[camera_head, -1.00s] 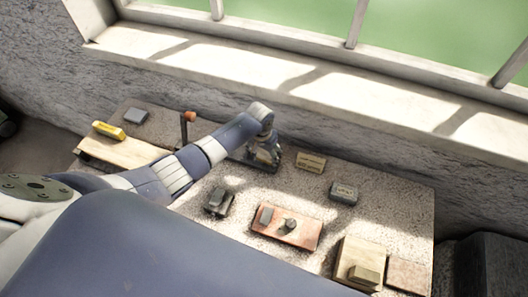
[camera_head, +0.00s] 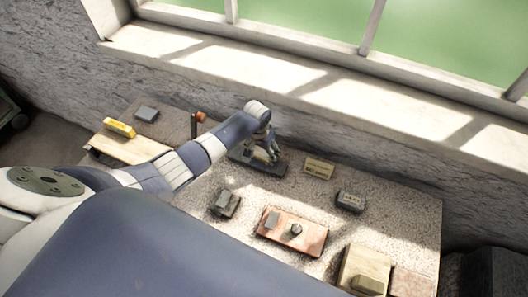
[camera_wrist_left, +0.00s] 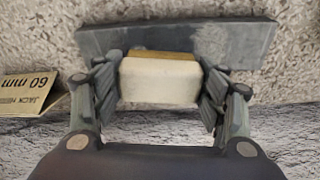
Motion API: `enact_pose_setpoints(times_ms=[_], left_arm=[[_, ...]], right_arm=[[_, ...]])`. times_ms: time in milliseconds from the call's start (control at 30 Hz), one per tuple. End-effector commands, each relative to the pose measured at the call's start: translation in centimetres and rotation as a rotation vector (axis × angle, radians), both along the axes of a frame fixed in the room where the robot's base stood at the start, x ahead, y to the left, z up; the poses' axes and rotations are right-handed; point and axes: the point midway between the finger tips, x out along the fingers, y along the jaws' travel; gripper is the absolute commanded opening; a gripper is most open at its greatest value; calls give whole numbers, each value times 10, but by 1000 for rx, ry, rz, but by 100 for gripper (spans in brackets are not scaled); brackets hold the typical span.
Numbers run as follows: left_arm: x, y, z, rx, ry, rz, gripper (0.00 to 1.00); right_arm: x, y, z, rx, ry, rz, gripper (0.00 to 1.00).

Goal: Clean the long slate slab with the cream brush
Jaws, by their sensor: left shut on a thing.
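The long slate slab (camera_head: 274,169) is a dark flat bar on the table near the window wall; it spans the upper part of the left wrist view (camera_wrist_left: 245,42). My left gripper (camera_head: 268,157) is over the slab. In the left wrist view the gripper (camera_wrist_left: 160,85) is shut on the cream brush (camera_wrist_left: 160,84), a pale block with a tan strip along its far side. The brush overlaps the slab's near edge there; I cannot tell whether it touches. In the head view the brush is mostly hidden by the fingers. My right gripper is not in view.
A lettered card (camera_head: 319,168) and a grey block (camera_head: 351,202) stand right of the slab. A reddish board (camera_head: 310,240) with small pieces and a dark block (camera_head: 225,204) lie nearer. A yellow block (camera_head: 119,128) rests on a wooden board (camera_head: 135,150) at left, near an orange-topped post (camera_head: 198,117).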

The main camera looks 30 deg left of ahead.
Motion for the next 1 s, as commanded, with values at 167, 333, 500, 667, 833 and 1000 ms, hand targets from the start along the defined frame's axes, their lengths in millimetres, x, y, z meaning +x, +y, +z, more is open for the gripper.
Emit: enact_pose_setpoints(times_ms=[167,333,500,667,833,1000], left_arm=[[-1,-13,1,-2,0,-2,47],[-1,-20,2,-1,0,-1,47],[-2,-27,1,-2,0,-1,47],[-3,-38,1,-2,0,-2,47],[-3,-42,1,0,0,0,47],[-3,-41,1,0,0,0,47]], right_arm=[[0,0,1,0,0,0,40],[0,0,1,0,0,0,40],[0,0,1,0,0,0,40],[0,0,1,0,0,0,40],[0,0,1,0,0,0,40],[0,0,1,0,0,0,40]])
